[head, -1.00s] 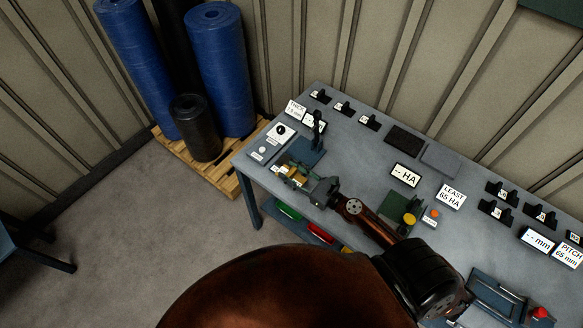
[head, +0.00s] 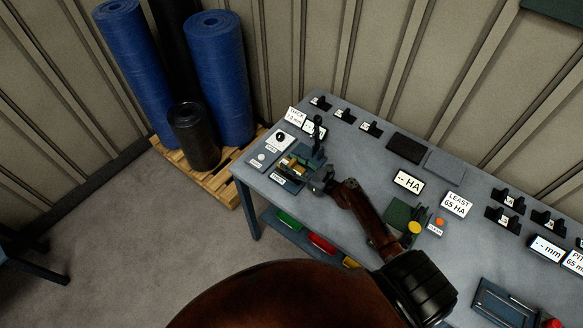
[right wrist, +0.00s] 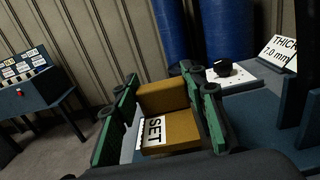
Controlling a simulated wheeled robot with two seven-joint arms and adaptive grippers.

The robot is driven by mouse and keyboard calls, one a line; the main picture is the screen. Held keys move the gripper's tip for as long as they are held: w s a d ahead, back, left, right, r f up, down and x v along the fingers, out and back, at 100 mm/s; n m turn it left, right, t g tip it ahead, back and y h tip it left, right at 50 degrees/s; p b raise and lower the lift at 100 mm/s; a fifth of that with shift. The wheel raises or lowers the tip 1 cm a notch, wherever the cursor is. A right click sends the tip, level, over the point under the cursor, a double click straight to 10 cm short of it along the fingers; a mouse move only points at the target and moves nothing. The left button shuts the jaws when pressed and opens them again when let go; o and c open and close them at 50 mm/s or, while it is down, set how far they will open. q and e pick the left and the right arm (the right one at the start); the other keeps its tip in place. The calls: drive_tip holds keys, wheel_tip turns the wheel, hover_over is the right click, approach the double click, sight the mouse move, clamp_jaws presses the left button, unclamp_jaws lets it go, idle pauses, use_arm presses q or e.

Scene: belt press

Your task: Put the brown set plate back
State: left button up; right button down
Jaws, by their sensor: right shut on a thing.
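The brown set plate (right wrist: 172,118) is a stepped ochre-brown block with a white SET label, seen large in the right wrist view. My right gripper (right wrist: 165,112), with green-sided fingers, is shut on it, one finger on each side. In the head view the plate (head: 291,165) shows small at the left end of the table, in my right gripper (head: 301,169), beside the dark blue base of the thickness gauge (head: 318,128). I cannot tell whether the plate touches the surface below. My left gripper is not in view.
A white panel with a black knob (head: 280,138) and small labelled pads lie close by at the table's left end. A THICK sign (head: 296,115) stands behind. Black holders, a HA display (head: 408,181) and dark pads occupy the back and middle. Blue rolls (head: 220,80) stand beyond the table.

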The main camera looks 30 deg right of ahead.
sight(294, 168)
drive_tip(key=shift+w+d+f, duration=0.1)
drive_tip(key=shift+w+f, duration=0.05)
drive_tip(key=shift+f, duration=0.5)
drive_tip(key=shift+w+f, duration=0.15)
drive_tip(key=shift+f, duration=0.65)
drive_tip(key=shift+s, duration=0.1)
drive_tip(key=shift+f, duration=0.15)
drive_tip(key=shift+f, duration=0.15)
drive_tip(key=c, duration=1.2)
unclamp_jaws()
